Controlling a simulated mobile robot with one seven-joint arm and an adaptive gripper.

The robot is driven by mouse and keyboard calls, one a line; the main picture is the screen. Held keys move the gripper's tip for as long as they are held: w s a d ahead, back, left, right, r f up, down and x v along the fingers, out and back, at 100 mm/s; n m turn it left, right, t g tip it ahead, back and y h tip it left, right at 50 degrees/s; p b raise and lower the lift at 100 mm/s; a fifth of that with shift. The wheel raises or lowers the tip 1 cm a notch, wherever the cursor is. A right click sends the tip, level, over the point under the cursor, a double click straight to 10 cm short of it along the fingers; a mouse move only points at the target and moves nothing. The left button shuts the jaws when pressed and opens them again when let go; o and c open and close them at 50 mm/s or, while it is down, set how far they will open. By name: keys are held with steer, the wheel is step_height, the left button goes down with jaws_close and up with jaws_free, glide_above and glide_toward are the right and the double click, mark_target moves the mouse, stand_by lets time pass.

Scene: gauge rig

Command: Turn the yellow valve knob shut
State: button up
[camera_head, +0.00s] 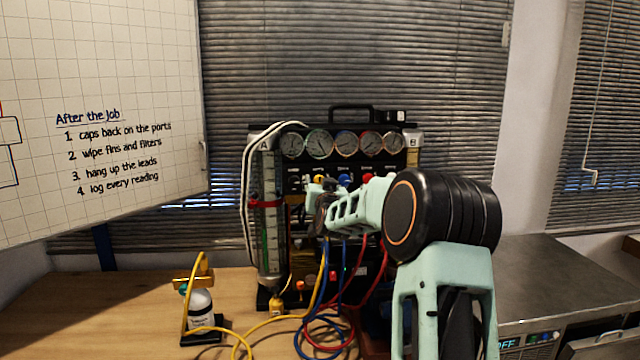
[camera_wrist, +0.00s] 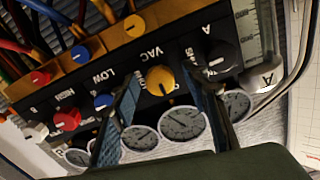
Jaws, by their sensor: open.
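In the wrist view a yellow knob (camera_wrist: 160,80) marked VAC sits on the black panel of the gauge rig. A second, smaller yellow knob (camera_wrist: 134,26) is on the orange strip beyond it. My gripper (camera_wrist: 158,74) is open, with one finger on each side of the VAC knob. I cannot tell whether either finger touches it. In the head view my gripper (camera_head: 318,208) is in front of the rig (camera_head: 350,130), and my arm hides much of its lower right part.
Blue knobs (camera_wrist: 80,54), red knobs (camera_wrist: 67,120) and a black knob (camera_wrist: 222,56) are close by on the panel. Round gauges (camera_wrist: 184,123) line its edge. Coloured hoses (camera_head: 330,325) hang onto the wooden bench (camera_head: 130,300). A small bottle (camera_head: 200,308) stands at left.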

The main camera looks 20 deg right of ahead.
steer(key=shift+c, duration=0.3)
jaws_close()
steer(key=shift+f+b, duration=0.1)
steer(key=shift+b, duration=0.4)
steer(key=m+b, duration=1.6)
steer(key=m, duration=0.1)
steer(key=shift+m, duration=0.4)
steer(key=shift+r, duration=0.2)
